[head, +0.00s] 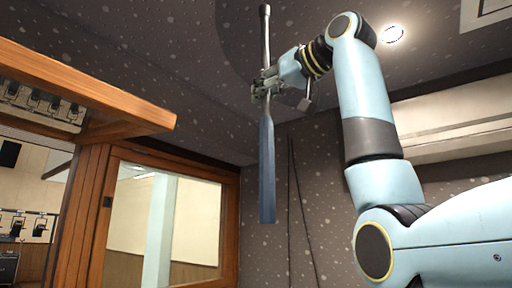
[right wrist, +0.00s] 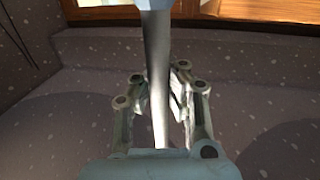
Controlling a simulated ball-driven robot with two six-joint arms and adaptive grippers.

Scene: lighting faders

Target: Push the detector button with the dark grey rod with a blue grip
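The rod stands nearly upright in the head view, with a dark grey shaft (head: 265,35) at the top and a long blue grip (head: 267,170) hanging below. My right gripper (head: 266,88) is shut on the grey shaft just above the blue grip. In the right wrist view the shaft (right wrist: 157,75) runs between the two fingers (right wrist: 158,100), with a bit of blue at the top edge. The rod's upper tip is near the top edge of the head view, against the speckled ceiling. I cannot make out a detector button. My left gripper is not in view.
A bright round fitting (head: 392,34), apparently a lamp, is on the ceiling right of the rod. A wooden ledge (head: 90,90) juts out at the left above a wood-framed window (head: 165,220). A pale beam (head: 450,125) runs behind my right arm.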

